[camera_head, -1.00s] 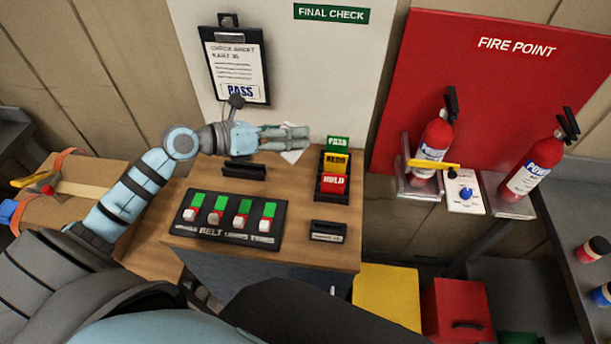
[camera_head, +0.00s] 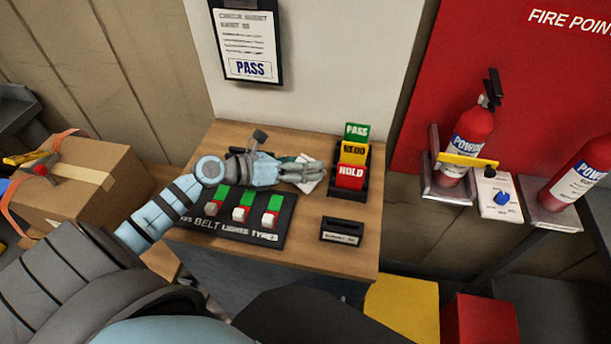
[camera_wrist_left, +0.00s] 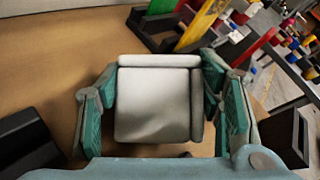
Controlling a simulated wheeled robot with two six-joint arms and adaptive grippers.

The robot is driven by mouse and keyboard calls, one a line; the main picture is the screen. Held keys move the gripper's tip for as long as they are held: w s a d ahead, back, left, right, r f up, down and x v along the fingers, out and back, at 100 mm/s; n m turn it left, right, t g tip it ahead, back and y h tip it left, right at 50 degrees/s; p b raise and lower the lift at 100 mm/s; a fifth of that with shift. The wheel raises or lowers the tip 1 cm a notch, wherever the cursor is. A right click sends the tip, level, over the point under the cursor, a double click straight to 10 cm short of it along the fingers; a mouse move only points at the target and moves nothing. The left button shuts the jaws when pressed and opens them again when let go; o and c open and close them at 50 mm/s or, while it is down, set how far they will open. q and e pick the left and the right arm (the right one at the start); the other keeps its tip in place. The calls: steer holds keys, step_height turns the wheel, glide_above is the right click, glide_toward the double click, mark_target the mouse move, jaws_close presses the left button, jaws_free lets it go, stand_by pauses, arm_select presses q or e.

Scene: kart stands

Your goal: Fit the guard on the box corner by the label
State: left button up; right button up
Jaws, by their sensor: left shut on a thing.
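My left gripper (camera_head: 300,172) reaches over the wooden table in the head view. In the left wrist view, the gripper's teal fingers (camera_wrist_left: 160,105) stand on both sides of a pale grey piece with raised edges (camera_wrist_left: 152,110), which looks like the guard. The gripper is shut on it. A bit of white (camera_head: 310,186) shows beside the fingers in the head view. The cardboard box (camera_head: 115,178) stands at the left, with tape on top and an orange strap, well away from the gripper. I cannot make out a label on it. My right gripper is not in view.
A rack of PASS, REDO and HOLD cards (camera_head: 350,178) stands just right of the gripper. A switch board (camera_head: 215,228) lies partly under my arm. A small black holder (camera_head: 341,231) is at the front right. Extinguishers (camera_head: 468,140) stand farther right.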

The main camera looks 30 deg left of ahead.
arm_select(q)
steer(key=shift+s+r+p, duration=0.1)
steer(key=shift+r+p, duration=0.05)
steer(key=shift+p, duration=0.2)
steer(key=shift+c, duration=0.4)
steer(key=shift+f, duration=0.25)
steer(key=o, duration=0.6)
steer(key=shift+o, duration=0.2)
steer(key=shift+r, duration=0.1)
